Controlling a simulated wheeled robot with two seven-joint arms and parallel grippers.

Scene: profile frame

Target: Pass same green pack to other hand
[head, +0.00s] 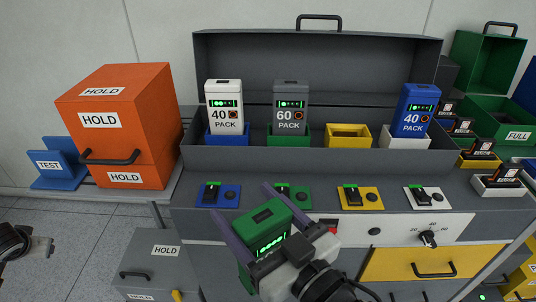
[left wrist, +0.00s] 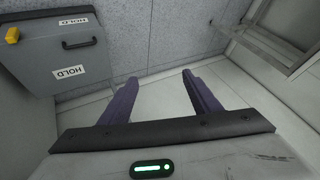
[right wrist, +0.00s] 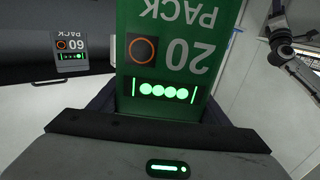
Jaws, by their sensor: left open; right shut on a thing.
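The green pack (head: 264,228) is held in my right gripper (head: 250,222), in front of the grey bench. Its purple fingers sit on both sides of the pack. In the right wrist view the green pack (right wrist: 172,60) reads "20 PACK" upside down, with an orange ring and several lit green dots. My left gripper (left wrist: 155,95) is open and empty in the left wrist view, over pale floor. In the head view only a part of my left arm shows at the left edge, well apart from the pack.
White (head: 224,95), grey (head: 291,95) and blue (head: 417,105) packs stand in coloured sockets; the yellow socket (head: 348,135) is empty. An orange HOLD box (head: 120,125) stands left. A grey HOLD cabinet (left wrist: 60,50) is near my left gripper. Open floor (head: 60,240) lies at lower left.

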